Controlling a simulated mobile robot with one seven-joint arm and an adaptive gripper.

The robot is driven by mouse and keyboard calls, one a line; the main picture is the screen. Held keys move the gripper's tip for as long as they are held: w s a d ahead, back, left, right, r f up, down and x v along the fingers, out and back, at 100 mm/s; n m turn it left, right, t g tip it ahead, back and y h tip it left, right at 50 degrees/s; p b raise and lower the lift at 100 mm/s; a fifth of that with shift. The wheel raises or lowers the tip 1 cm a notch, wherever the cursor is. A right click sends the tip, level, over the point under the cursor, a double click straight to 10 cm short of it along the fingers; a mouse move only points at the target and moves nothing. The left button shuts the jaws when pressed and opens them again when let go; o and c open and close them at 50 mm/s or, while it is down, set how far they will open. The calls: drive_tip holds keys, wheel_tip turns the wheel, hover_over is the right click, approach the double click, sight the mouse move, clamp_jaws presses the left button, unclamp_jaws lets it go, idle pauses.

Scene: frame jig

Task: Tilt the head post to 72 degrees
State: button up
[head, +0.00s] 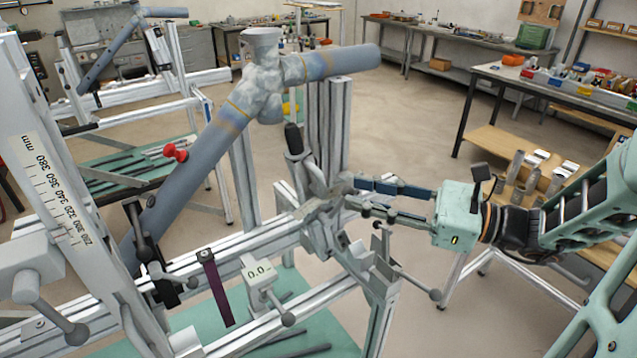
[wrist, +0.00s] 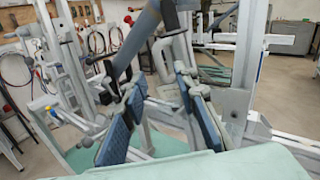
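An aluminium post (head: 329,115) stands near upright at the middle of the jig; I take it for the head post. A grey clamp (head: 318,190) with a black-handled lever (head: 293,140) sits in front of its lower part.
A blue-grey tube frame (head: 195,170) runs diagonally across the jig. A slanted mm-scale post (head: 48,185) stands at the left. A ball-ended handle (head: 410,275) sticks out below my gripper. Workbenches (head: 550,85) stand behind; open floor (head: 420,110) lies between.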

sight(322, 193)
drive_tip(key=x, duration=0.8)
clamp_jaws()
